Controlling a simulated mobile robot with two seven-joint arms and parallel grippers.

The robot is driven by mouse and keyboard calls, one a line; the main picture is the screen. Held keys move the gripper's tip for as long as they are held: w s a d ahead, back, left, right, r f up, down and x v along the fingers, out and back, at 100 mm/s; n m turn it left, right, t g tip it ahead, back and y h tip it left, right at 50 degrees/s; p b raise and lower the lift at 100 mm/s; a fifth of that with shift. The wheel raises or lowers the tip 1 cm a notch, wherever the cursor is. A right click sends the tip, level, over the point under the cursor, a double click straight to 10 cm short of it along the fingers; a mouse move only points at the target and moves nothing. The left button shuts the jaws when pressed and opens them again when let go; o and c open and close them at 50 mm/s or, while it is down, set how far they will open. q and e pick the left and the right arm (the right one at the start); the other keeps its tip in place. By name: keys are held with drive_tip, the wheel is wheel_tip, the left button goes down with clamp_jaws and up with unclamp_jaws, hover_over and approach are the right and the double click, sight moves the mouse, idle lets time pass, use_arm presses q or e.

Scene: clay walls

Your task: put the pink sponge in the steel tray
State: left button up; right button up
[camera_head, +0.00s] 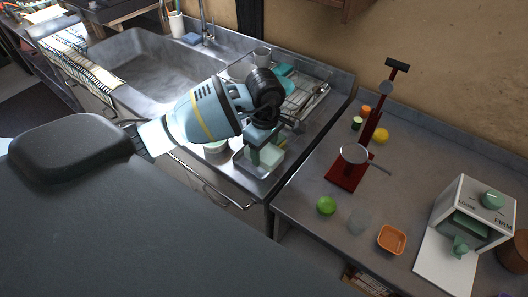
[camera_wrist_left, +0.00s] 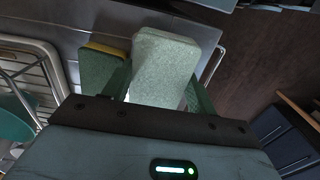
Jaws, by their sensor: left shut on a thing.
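My left gripper (camera_head: 262,142) is low over the counter right of the sink. It is shut on a pale grey-green sponge-like block (camera_wrist_left: 163,65), which sits between its fingers in the left wrist view; the block also shows in the head view (camera_head: 273,154). I see no pink on it or anywhere else. A shallow steel tray (camera_head: 242,168) shows under and beside the gripper, partly hidden by it. Whether the block touches the tray floor cannot be told. A green sponge with a yellow layer (camera_wrist_left: 98,68) lies just left of the block. My right gripper is not in view.
A dish rack (camera_head: 300,98) with teal dishes and a grey cup (camera_head: 262,56) stand behind the gripper. The sink (camera_head: 155,65) is to the left. On the right counter are a red stand (camera_head: 350,168), a lime (camera_head: 326,205), an orange dish (camera_head: 392,239) and a white machine (camera_head: 470,225).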

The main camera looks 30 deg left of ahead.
use_arm(q)
drive_tip(key=shift+f, duration=0.85)
drive_tip(key=shift+f, duration=0.4)
drive_tip(key=shift+f, duration=0.2)
drive_tip(key=o, duration=1)
